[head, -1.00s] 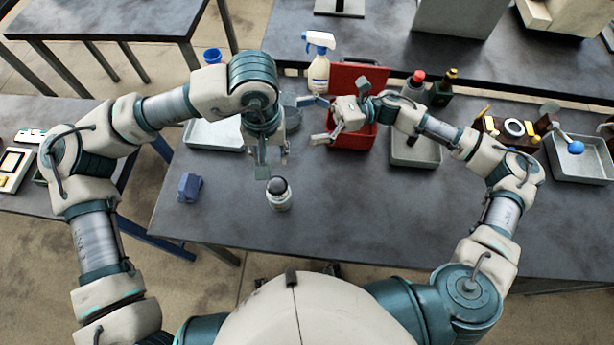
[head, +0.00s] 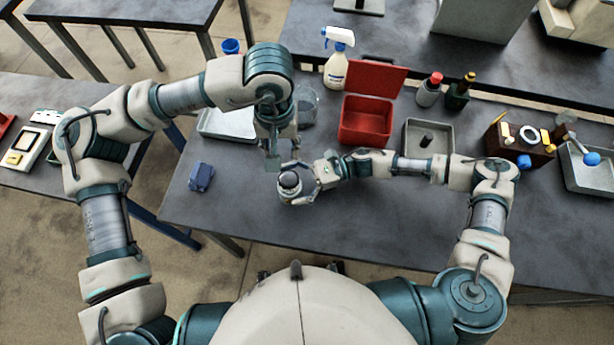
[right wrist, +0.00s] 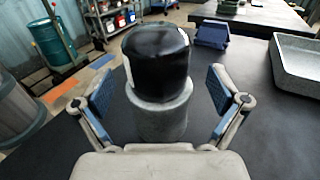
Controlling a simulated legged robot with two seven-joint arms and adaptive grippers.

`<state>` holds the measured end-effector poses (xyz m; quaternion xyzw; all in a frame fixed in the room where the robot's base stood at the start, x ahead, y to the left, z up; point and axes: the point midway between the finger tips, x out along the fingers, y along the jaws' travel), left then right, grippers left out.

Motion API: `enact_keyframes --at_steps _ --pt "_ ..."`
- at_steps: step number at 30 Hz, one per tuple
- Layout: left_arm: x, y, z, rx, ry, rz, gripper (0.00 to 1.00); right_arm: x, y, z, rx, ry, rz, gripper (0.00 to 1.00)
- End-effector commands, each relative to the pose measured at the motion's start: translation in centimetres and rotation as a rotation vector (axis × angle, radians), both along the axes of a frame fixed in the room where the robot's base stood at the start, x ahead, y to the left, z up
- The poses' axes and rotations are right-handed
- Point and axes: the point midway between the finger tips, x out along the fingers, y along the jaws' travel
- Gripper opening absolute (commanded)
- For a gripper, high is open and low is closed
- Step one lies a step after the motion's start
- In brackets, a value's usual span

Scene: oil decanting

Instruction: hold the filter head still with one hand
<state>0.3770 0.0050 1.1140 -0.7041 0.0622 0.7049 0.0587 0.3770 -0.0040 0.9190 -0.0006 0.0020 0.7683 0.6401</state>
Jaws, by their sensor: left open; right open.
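What I take for the filter head is a short grey-white cylinder with a rounded black top (head: 289,182), standing upright on the dark table. In the right wrist view the black top (right wrist: 155,60) is large and central. My right gripper (head: 300,188) is open around it, with one blue-padded finger on each side. In the right wrist view gaps show between both fingers and the cylinder, and the gripper (right wrist: 160,105) is not closed on it. My left gripper (head: 280,160) is open, pointing down just behind the cylinder; its fingertips are partly hard to make out.
A blue block (head: 201,177) lies to the left. A grey tray (head: 228,124), a clear beaker (head: 307,105), a spray bottle (head: 336,70) and an open red box (head: 367,122) stand behind. Another grey tray (head: 428,136) is behind my right forearm. The table front is clear.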

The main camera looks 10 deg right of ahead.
Motion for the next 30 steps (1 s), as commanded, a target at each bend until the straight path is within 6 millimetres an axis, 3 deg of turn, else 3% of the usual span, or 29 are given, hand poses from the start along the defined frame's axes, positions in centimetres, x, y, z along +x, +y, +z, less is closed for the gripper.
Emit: enact_keyframes --at_steps 11,14,21,30 --pt "-0.03 -0.71 0.0 0.006 -0.001 -0.001 0.42 -0.12 0.31 0.0 0.005 0.0 -0.002 0.97" --pt "-0.03 -0.54 0.0 0.005 -0.001 -0.001 0.42 -0.11 0.45 0.0 0.004 0.0 -0.001 0.77" --pt "0.0 -0.08 0.0 0.001 0.0 0.0 0.42 -0.13 0.8 0.01 0.0 0.0 -0.001 0.17" --pt "-0.02 -0.37 -0.01 0.003 -0.001 -0.001 0.42 -0.12 0.57 0.0 0.002 0.0 -0.001 0.14"
